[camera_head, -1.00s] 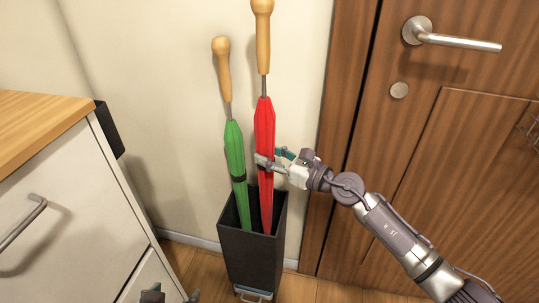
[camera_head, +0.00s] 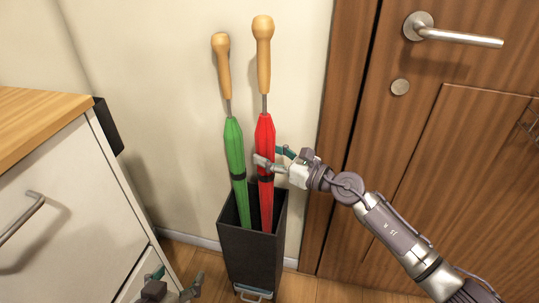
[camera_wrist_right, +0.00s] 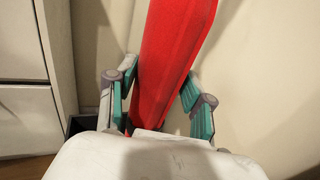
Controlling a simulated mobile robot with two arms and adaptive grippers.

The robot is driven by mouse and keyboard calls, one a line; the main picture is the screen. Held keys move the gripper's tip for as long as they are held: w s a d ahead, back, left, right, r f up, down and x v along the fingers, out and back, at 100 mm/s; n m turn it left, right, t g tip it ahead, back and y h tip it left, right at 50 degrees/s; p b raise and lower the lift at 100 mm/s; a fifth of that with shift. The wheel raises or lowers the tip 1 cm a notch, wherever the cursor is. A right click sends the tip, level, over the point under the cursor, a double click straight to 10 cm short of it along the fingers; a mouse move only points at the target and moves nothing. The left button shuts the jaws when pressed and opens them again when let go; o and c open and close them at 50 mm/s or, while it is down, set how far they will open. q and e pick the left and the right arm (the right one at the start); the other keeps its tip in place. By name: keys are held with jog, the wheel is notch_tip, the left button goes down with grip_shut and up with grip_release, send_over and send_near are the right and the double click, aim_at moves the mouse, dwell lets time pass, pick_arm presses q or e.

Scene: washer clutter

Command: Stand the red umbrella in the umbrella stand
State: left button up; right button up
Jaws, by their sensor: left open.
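The red umbrella (camera_head: 265,140) stands almost upright inside the black umbrella stand (camera_head: 250,258), wooden handle up, its lower end hidden by the stand's walls. My right gripper (camera_head: 268,164) is at the umbrella's lower canopy, above the stand's rim. In the right wrist view the red canopy (camera_wrist_right: 170,60) passes between the spread fingers (camera_wrist_right: 158,105), with a gap showing beside the right-hand finger, so the gripper looks open around it. My left gripper (camera_head: 174,284) is open and empty at the bottom edge, left of the stand.
A green umbrella (camera_head: 234,150) stands in the same stand, left of the red one. A white cabinet (camera_head: 80,200) with a wooden top is at left. A wooden door (camera_head: 450,120) with a metal handle is at right. The wall is close behind the stand.

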jog(key=shift+o, duration=0.8)
jog(key=shift+f, duration=0.15)
jog(key=shift+s+d, duration=0.1)
jog(key=v, duration=1.1)
jog(key=shift+s+d, duration=0.25)
jog(key=shift+d, duration=0.05)
